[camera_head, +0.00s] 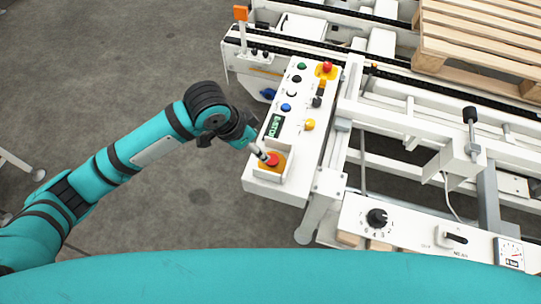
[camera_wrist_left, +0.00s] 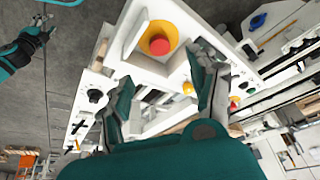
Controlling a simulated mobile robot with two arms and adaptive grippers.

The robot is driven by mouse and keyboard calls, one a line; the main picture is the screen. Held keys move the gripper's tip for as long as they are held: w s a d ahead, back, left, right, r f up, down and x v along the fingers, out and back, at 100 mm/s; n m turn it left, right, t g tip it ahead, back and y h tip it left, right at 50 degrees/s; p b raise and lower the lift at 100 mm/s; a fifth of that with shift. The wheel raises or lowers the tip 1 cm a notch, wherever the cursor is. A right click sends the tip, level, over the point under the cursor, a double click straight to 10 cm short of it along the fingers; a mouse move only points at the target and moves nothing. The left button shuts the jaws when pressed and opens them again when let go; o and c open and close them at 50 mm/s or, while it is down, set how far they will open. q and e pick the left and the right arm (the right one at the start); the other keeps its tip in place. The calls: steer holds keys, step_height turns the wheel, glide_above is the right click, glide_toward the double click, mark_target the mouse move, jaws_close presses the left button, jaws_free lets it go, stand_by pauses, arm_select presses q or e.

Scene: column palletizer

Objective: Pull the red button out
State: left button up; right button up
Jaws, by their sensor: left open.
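The red button (camera_head: 272,159) is a round red head on a yellow base, in a white-walled recess at the near end of the white control panel (camera_head: 262,184). In the left wrist view the red button (camera_wrist_left: 159,45) sits at the top middle, just beyond the fingertips. My left gripper (camera_head: 260,154) is at the button's upper left in the head view; its fingers (camera_wrist_left: 161,68) are apart with nothing between them. Whether a finger touches the button cannot be told. A teal arm with a dark gripper (camera_wrist_left: 40,32), seemingly my right, shows at the upper left of the wrist view.
A second red button (camera_head: 327,67) on yellow is at the panel's far end. Several coloured buttons and a small display (camera_head: 275,125) lie between. White conveyor frames and a wooden pallet (camera_head: 480,40) stand right. The floor (camera_head: 110,60) left of the panel is clear.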

mark_target(272, 159)
arm_select(q)
steer(key=x, duration=1.1)
steer(key=shift+w+d+f, duration=0.15)
steer(key=shift+d+f, duration=0.05)
steer(key=shift+f, duration=0.15)
steer(key=shift+c, duration=0.3)
